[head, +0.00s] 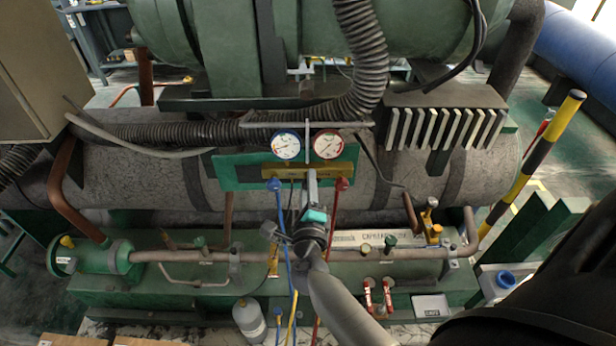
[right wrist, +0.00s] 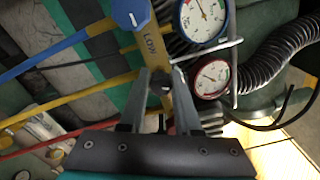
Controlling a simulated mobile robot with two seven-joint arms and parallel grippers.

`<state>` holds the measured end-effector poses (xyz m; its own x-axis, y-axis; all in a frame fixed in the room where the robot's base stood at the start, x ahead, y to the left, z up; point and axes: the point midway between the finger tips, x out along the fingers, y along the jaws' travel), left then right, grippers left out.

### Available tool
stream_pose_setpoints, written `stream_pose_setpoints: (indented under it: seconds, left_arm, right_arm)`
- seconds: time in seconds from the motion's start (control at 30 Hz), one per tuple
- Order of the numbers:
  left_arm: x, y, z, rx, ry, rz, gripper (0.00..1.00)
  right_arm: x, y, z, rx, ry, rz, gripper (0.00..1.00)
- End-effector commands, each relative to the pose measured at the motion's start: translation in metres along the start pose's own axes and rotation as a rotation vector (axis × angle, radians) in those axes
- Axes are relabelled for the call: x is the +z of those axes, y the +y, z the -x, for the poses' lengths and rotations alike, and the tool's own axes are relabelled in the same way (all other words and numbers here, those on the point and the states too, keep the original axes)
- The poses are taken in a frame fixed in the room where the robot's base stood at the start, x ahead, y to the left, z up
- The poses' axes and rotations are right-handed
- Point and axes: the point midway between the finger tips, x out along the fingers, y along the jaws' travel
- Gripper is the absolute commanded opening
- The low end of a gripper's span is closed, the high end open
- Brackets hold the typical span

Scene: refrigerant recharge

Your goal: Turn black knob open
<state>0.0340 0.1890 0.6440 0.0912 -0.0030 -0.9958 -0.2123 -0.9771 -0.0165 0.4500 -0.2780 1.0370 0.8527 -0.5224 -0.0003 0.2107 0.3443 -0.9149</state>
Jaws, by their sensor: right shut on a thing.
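My right gripper (head: 311,174) reaches up from below to the yellow manifold bar (head: 288,173) under the two gauges. In the right wrist view, its two fingers (right wrist: 160,86) are closed around a small dark piece, which appears to be the black knob (right wrist: 160,88). The knob is mostly covered by the fingertips, and its turn angle cannot be told. In the head view the gripper hides it. The yellow bar, marked LOW, also shows in the right wrist view (right wrist: 152,48). My left gripper is not in view.
A blue-rimmed gauge (head: 286,145) and a red-rimmed gauge (head: 327,144) sit just above the bar. A blue knob (head: 273,184) and a red knob (head: 342,184) flank the gripper. Blue, yellow and red hoses hang below. A ribbed black hose (head: 362,50) passes above.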

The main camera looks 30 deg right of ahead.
Motion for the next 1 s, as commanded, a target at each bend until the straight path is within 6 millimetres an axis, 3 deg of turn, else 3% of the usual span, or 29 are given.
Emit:
stream_pose_setpoints:
  seconds: [0.5,1.0]
  left_arm:
    - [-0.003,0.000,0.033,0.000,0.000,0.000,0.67]
    - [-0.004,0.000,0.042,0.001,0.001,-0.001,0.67]
  right_arm:
    - [0.001,-0.001,0.000,0.003,0.000,0.446,0.00]
    - [0.000,0.000,0.001,0.003,0.001,0.625,0.00]
